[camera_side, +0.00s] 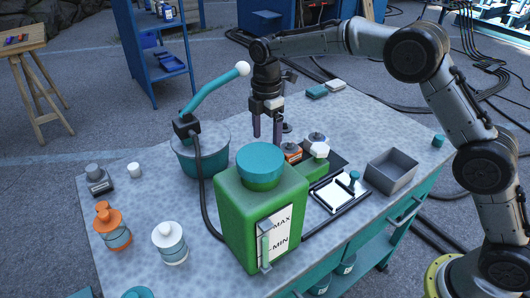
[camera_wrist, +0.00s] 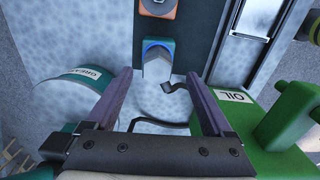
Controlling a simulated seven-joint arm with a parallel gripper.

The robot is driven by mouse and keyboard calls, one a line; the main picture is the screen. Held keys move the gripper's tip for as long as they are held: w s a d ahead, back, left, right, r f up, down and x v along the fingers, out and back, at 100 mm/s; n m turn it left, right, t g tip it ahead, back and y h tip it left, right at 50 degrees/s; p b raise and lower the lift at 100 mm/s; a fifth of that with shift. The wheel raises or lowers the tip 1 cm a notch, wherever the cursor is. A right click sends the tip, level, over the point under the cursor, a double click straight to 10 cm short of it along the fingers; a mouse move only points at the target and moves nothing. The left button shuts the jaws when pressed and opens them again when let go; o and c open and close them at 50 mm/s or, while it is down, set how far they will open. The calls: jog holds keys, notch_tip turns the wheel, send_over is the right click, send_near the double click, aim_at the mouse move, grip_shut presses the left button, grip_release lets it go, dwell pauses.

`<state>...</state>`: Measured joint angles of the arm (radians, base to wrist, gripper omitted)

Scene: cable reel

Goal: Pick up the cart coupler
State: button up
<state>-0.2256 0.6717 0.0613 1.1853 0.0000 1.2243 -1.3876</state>
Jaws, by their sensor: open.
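My gripper (camera_side: 267,132) is open and points down above the bench, behind the green container. In the wrist view its two dark fingers (camera_wrist: 158,78) are apart with nothing between them. A small block with blue and green sides and a grey wedge-like front (camera_wrist: 157,58) lies ahead of the fingertips, on or at the edge of a dark strip. An orange block with a round grey top (camera_wrist: 158,7) sits farther along the strip. It also shows in the side view (camera_side: 292,151). I cannot tell for certain which block is the cart coupler.
The green oil container (camera_side: 262,205) stands close in front of my gripper, and a teal grease tub (camera_side: 200,158) stands to its left. A grey bin (camera_side: 391,171) is at right. Two bottles (camera_side: 112,228) (camera_side: 169,243) stand at front left. A black cable (camera_side: 200,185) crosses the bench.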

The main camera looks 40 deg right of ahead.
jog(key=shift+w+a+f, duration=0.1)
jog(key=shift+f, duration=1.3)
jog(key=shift+w+a+f, duration=0.1)
jog(key=shift+f, duration=1.3)
grip_shut()
